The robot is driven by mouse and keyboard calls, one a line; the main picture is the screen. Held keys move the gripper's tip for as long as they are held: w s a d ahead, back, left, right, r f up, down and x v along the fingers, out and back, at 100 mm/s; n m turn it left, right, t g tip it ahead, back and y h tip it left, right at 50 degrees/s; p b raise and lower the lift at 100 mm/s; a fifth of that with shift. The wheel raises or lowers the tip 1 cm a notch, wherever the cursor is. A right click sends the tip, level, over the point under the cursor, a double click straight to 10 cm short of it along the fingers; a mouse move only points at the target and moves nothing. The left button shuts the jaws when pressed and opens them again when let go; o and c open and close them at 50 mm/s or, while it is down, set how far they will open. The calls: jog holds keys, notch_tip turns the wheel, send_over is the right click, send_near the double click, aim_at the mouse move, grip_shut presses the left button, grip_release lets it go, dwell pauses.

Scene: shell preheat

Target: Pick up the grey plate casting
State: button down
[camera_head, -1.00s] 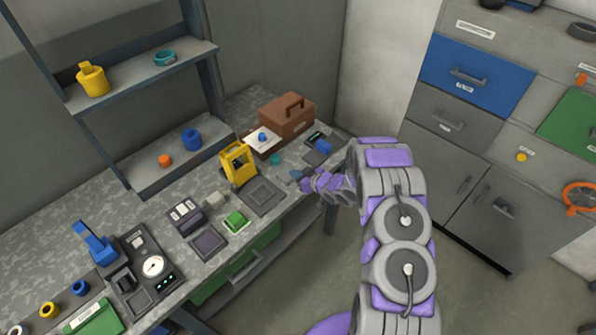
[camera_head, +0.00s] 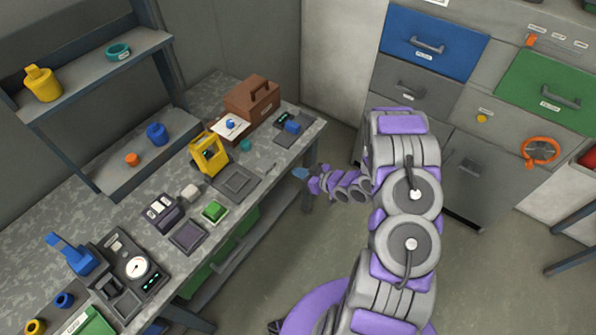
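A small light grey block (camera_head: 190,193) lies on the workbench, left of the yellow device; it may be the grey plate casting, but I cannot be sure at this size. A flat dark grey square tray (camera_head: 237,183) lies in front of the yellow device, and a second dark square pad (camera_head: 188,236) lies nearer. My gripper (camera_head: 302,174) is beyond the bench's front right edge, well to the right of the grey block. It is small and seen end-on, so its fingers are unclear. I see nothing in it.
The workbench (camera_head: 100,205) also carries a yellow device (camera_head: 209,155), a green block (camera_head: 214,211), a brown toolbox (camera_head: 252,98) and a gauge unit (camera_head: 130,274). A shelf (camera_head: 150,160) stands behind. Drawer cabinets (camera_head: 435,45) stand at the right. Floor between is clear.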

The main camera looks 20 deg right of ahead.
jog(key=shift+d, duration=0.1)
jog(key=c, duration=1.4)
grip_release()
jog(key=shift+d, duration=0.4)
jog(key=o, duration=0.7)
jog(key=shift+a, duration=0.35)
jog(key=shift+c, duration=0.2)
jog(key=o, duration=0.4)
jog(key=shift+d, duration=0.15)
jog(key=shift+c, duration=0.2)
jog(key=shift+d, duration=0.2)
jog(key=p+v, duration=0.1)
jog(key=v, duration=1.5)
jog(key=shift+d, duration=0.15)
jog(key=shift+s+d+r, duration=0.1)
jog(key=shift+s+d, duration=0.1)
jog(key=shift+s, duration=0.25)
jog(key=shift+c, duration=0.3)
jog(key=shift+a, duration=0.1)
